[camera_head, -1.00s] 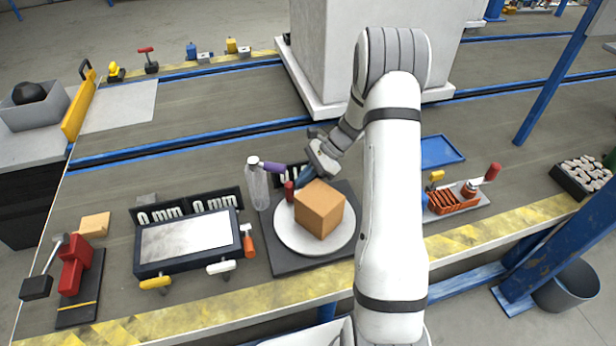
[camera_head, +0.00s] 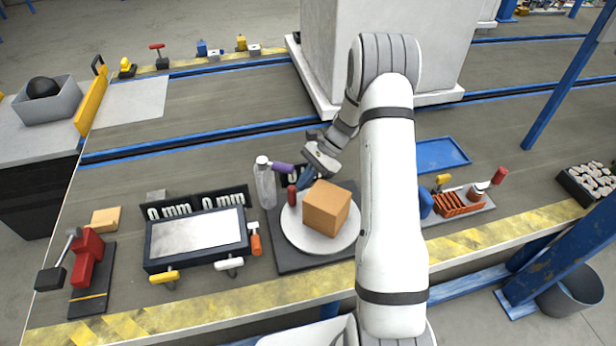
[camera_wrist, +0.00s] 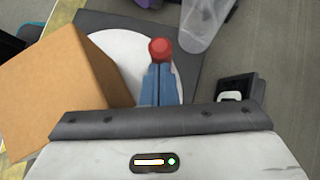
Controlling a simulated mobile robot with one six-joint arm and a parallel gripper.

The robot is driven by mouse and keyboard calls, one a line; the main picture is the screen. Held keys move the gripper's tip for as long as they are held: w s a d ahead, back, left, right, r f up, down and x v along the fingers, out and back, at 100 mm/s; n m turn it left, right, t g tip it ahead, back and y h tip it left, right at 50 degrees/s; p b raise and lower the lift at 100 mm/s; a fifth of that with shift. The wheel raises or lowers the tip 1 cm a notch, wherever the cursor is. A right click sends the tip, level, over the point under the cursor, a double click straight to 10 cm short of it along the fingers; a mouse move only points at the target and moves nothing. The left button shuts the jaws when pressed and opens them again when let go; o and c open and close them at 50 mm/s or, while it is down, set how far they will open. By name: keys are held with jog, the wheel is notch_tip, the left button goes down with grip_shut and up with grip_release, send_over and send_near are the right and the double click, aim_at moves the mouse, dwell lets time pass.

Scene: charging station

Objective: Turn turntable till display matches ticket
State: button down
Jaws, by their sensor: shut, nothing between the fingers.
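The turntable is a white disc (camera_head: 307,244) on a dark base (camera_head: 288,262), bearing a brown box (camera_head: 326,208). A red knob (camera_head: 292,194) stands upright near the disc's back left rim; it also shows in the wrist view (camera_wrist: 160,50). My gripper (camera_head: 305,180) has its blue fingers closed together beside the knob, with nothing between them. In the wrist view the fingertips (camera_wrist: 157,75) are close to the knob; touching cannot be told. A dark display (camera_wrist: 236,90) behind the turntable is mostly hidden by my gripper, its reading unreadable. I cannot make out a ticket.
A clear bottle (camera_head: 265,185) and a purple-handled tool (camera_head: 283,168) stand close by the turntable's back left. Left is a white-topped panel (camera_head: 196,236) with displays reading "0 mm". Right are a blue tray (camera_head: 442,154) and an orange rack (camera_head: 455,204).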

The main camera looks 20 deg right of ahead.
aim_at(294, 208)
jog(key=shift+s+a+n+g+h+p, duration=0.25)
jog(key=shift+a+n+g+p, duration=0.1)
jog(key=shift+a+n+g, duration=0.3)
jog(key=shift+s+a+n+g+h+p, duration=0.25)
jog(key=shift+a+n+g+p, duration=0.15)
jog(key=shift+n, duration=0.45)
jog(key=shift+s+a+n+g+h+p, duration=0.25)
jog(key=shift+s+a+n+g+h, duration=0.2)
jog(key=shift+n, duration=0.3)
jog(key=shift+s+a+n+g+h+p, duration=0.25)
jog(key=shift+s+a+n+g+h, duration=0.15)
jog(key=shift+n, duration=0.35)
